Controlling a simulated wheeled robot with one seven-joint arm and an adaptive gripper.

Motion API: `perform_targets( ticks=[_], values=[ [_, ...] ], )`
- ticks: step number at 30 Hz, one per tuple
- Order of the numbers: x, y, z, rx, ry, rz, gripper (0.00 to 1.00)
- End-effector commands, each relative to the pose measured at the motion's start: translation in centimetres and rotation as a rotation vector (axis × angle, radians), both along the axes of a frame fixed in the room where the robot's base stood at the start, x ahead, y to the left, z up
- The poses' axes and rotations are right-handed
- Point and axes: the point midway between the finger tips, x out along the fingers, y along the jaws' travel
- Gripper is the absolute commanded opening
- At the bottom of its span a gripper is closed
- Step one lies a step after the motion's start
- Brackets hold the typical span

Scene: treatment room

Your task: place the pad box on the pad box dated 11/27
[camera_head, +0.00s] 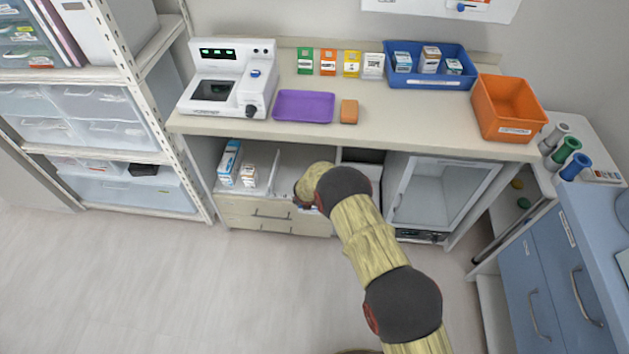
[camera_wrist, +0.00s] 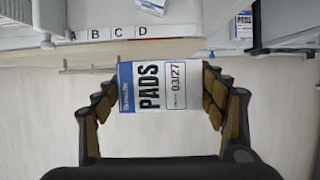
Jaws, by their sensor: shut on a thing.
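My gripper (camera_wrist: 164,92) is shut on a white and blue pad box (camera_wrist: 158,86), printed PADS and dated 03/27, in the wrist view. The box is held between the fingers, its printed face toward the camera. In the head view my arm mostly hides the gripper, which is in front of the open shelf under the counter. Another box marked PADS (camera_wrist: 243,26) stands at the top right of the wrist view, and one more small box (camera_wrist: 152,6) is cut off at the top. Their dates are unreadable, so I cannot tell which is dated 11/27.
The lower shelf holds a tall blue and white box (camera_head: 229,160) and a small box (camera_head: 248,175). A label strip A to D (camera_wrist: 112,33) runs along an edge. On the counter are a blue tray (camera_head: 428,83) with several boxes, a purple tray (camera_head: 303,106) and an orange bin (camera_head: 509,107).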

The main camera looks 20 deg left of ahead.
Motion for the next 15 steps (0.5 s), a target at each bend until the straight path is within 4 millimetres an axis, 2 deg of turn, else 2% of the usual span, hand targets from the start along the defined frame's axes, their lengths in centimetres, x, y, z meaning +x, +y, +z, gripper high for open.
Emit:
perform_targets(
  ticks=[1, 9, 15],
  values=[
    [1.3, 0.2, -0.3, 0.002, -0.004, -0.006, 0.45],
    [7.4, 1.7, -0.6, 0.002, -0.002, -0.007, 0.45],
    [11.5, 2.7, -0.6, 0.002, -0.002, -0.006, 0.45]
  ],
)
